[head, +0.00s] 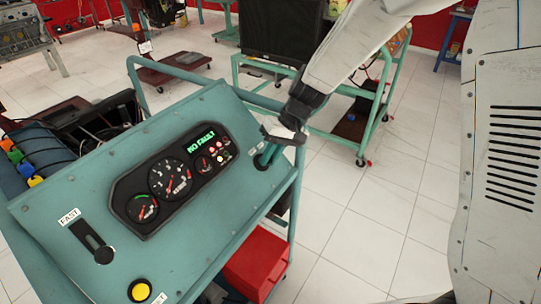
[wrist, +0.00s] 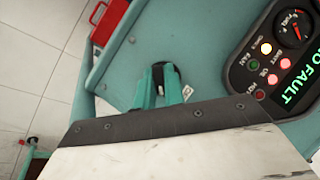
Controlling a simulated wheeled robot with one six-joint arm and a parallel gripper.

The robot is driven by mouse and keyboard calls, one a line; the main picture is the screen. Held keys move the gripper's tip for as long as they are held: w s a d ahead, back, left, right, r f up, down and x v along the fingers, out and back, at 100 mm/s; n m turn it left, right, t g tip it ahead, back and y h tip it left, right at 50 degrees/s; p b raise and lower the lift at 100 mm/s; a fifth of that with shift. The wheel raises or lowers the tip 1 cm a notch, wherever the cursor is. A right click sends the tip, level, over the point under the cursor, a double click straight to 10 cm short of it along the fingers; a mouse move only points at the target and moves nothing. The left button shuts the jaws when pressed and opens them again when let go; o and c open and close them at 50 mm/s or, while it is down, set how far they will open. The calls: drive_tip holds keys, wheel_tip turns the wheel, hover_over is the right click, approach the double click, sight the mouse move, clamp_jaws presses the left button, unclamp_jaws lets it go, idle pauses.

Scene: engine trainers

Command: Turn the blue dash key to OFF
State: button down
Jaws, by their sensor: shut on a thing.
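My gripper (head: 267,156) reaches down to the right end of the teal dash panel (head: 215,112). In the wrist view its teal fingers (wrist: 160,88) are shut at a dark round key switch (wrist: 172,70) on the panel (wrist: 125,75). The blue key itself is hidden between the fingers, so I cannot make out which way it points. A small white label (wrist: 187,92) shows beside the fingers, mostly covered.
The gauge cluster (head: 170,180) reads NO FAULT in green, with red and white lamps lit. A slider lever (head: 97,243) and a yellow button (head: 139,290) sit on the panel's left part. A red box (head: 255,262) is below. Open floor lies right.

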drive_tip(key=n+t+h, duration=0.1)
drive_tip(key=n+h, duration=0.1)
drive_tip(key=n, duration=0.2)
drive_tip(key=shift+a, duration=0.15)
drive_tip(key=shift+s+n+t+h, duration=0.1)
drive_tip(key=shift+n+t+h, duration=0.7)
drive_tip(key=shift+n, duration=0.7)
drive_tip(key=c, duration=1.5)
unclamp_jaws()
drive_tip(key=r, duration=0.5)
drive_tip(key=d+r, duration=0.1)
drive_tip(key=r, duration=0.1)
drive_tip(key=shift+s+r, duration=0.4)
